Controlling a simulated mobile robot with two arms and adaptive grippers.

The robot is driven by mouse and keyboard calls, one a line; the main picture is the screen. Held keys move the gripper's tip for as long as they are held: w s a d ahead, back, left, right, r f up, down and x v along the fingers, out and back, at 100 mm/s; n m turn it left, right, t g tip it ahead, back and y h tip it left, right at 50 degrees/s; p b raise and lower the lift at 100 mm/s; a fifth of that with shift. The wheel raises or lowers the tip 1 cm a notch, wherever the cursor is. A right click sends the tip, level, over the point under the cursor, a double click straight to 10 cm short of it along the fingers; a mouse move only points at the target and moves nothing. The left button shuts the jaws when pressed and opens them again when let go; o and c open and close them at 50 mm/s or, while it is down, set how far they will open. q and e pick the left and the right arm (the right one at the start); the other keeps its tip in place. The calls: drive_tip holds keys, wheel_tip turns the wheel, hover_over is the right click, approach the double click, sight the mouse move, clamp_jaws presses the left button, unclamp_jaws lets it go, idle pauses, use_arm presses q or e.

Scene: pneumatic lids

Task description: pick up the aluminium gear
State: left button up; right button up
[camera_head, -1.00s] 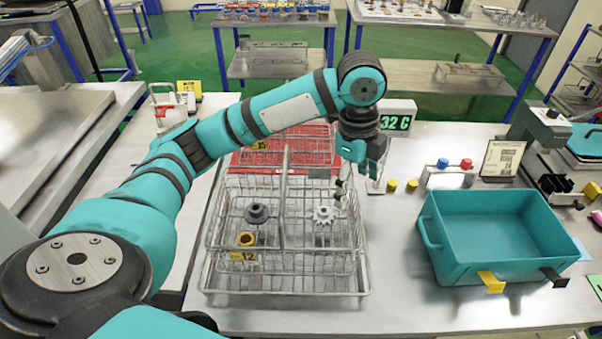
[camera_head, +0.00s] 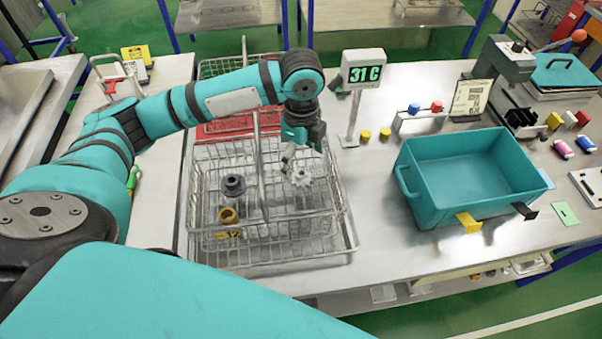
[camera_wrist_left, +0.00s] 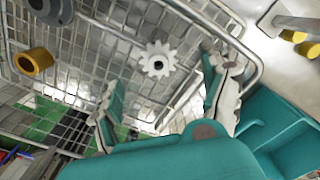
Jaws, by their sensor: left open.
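The aluminium gear (camera_head: 302,177) is a pale toothed wheel in the right compartment of a wire basket (camera_head: 262,216). In the left wrist view the gear (camera_wrist_left: 157,59) lies beyond the fingertips, between their lines, with its dark bore showing. My left gripper (camera_head: 298,155) points down at the gear from just behind and above it. In the wrist view the left gripper (camera_wrist_left: 165,85) has its two fingers spread wide with nothing between them. Whether a fingertip touches the gear cannot be told from the head view. My right gripper is not seen.
A dark grey flanged part (camera_head: 233,185) and a brass ring (camera_head: 228,215) are in the basket's left compartment. Wire walls and a divider surround the gear. A teal bin (camera_head: 420,205) stands to the right. A display post (camera_head: 351,120) stands behind the basket.

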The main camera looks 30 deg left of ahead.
sight(301, 173)
use_arm(q)
drive_tip(key=shift+f, duration=0.5)
drive_tip(key=f+p, duration=0.2)
drive_tip(key=f, duration=0.2)
drive_tip(key=shift+s+f, duration=0.2)
drive_tip(key=shift+f, duration=0.15)
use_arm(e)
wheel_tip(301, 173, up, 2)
use_arm(q)
drive_tip(key=shift+c, duration=0.9)
drive_tip(key=c, duration=1.1)
